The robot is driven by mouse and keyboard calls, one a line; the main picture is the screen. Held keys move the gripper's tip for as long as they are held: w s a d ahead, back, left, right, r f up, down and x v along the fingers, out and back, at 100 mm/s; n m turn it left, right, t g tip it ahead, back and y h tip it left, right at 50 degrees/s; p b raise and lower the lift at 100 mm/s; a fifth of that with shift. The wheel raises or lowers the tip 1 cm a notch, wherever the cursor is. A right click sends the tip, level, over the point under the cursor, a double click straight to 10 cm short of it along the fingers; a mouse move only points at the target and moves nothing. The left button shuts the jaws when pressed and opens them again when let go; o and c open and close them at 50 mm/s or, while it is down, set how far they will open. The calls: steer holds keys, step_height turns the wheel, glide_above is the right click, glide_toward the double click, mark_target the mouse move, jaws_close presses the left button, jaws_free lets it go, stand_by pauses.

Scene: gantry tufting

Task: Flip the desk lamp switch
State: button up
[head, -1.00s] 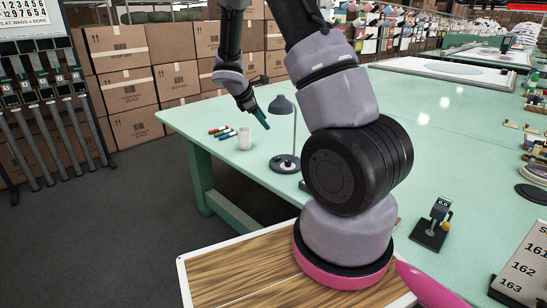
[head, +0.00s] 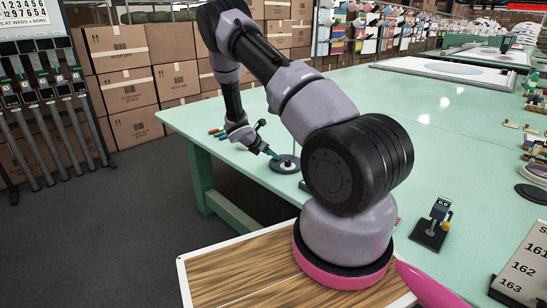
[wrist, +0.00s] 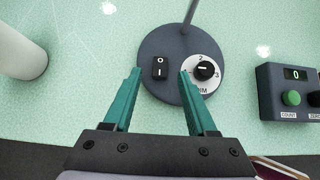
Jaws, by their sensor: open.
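The desk lamp's round dark base (wrist: 165,45) stands on the green table and fills the middle of the wrist view. It carries a black rocker switch (wrist: 159,68) marked O and I, and a white dial (wrist: 203,71) with a black knob. My gripper (wrist: 159,75) is open and empty, its green fingers on either side of the switch in the picture. I cannot tell whether they touch the base. In the head view my gripper (head: 271,154) is at the near-left edge of the lamp base (head: 287,164); my arm hides most of the lamp.
A white cup (wrist: 20,52) stands left of the base in the wrist view. A counter box (wrist: 290,92) with a green button is on the right. Markers (head: 217,133) lie behind my gripper.

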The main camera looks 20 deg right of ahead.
steer(key=shift+x, duration=1.2)
jaws_close()
steer(key=shift+a, duration=0.1)
steer(key=shift+s+a+f+t+h, duration=0.15)
steer(key=shift+a+f+t+h, duration=0.15)
steer(key=shift+h, duration=0.5)
steer(key=t+h, duration=0.1)
steer(key=h, duration=0.1)
steer(key=shift+f+h, duration=0.15)
steer(key=shift+h, duration=0.25)
